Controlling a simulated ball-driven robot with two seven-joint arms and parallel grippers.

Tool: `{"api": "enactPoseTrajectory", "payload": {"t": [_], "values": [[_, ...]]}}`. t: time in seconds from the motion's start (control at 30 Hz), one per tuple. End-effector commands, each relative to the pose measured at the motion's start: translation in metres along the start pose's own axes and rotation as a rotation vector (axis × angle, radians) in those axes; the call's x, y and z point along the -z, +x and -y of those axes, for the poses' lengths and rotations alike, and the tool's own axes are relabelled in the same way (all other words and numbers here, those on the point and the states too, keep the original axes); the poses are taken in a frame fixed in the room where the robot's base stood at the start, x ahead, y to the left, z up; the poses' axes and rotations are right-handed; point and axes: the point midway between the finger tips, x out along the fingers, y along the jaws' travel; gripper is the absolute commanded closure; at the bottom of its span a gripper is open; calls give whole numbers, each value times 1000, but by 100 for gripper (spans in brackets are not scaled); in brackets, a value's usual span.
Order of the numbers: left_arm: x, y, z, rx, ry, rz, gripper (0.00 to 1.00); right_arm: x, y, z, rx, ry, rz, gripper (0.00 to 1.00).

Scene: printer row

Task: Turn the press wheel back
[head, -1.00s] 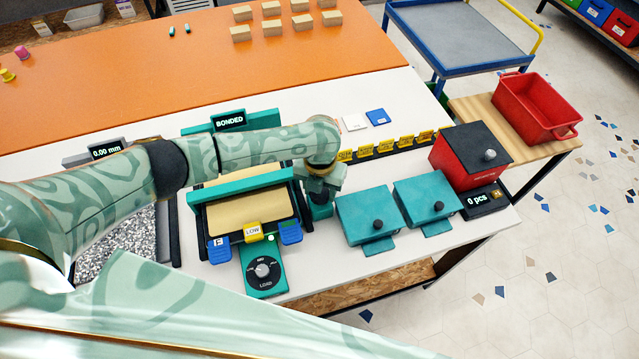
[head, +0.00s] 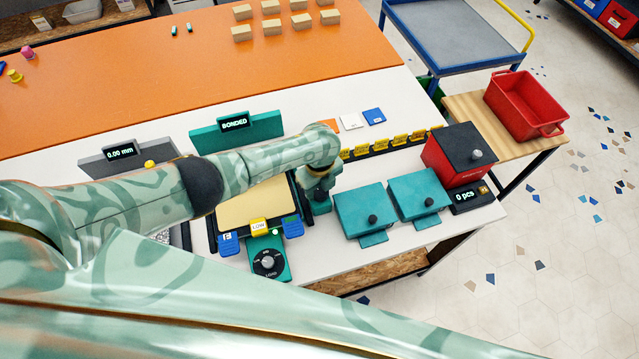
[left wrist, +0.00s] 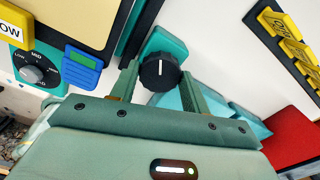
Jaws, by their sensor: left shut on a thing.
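The press wheel is a black ribbed knob with a white mark (left wrist: 160,71) on a teal block (left wrist: 166,43), seen in the left wrist view. My left gripper (left wrist: 160,82) is shut on it, one finger on each side. In the head view my left gripper (head: 318,192) points down at the right side of the press, and the wheel is hidden there. The press bed holds a cream sheet (head: 243,210), partly hidden by my left arm. A teal display behind it reads BONDED (head: 235,124). My right gripper is not in view.
A dial (head: 269,262), a yellow LOW tag (head: 259,225) and blue tags (head: 292,227) sit at the press front. Two teal boxes (head: 365,212) with black knobs stand close on the right. Beyond are a red box (head: 458,150) and red bin (head: 520,105).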

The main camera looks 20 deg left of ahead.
Motion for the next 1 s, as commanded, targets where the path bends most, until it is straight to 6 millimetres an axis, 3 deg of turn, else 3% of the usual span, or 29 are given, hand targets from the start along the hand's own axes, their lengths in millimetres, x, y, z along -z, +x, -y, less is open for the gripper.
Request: {"api": "enactPoseTrajectory", "payload": {"t": [1.0], "values": [[0, -1, 0, -1, -965, -1, 76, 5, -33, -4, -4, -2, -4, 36]]}}
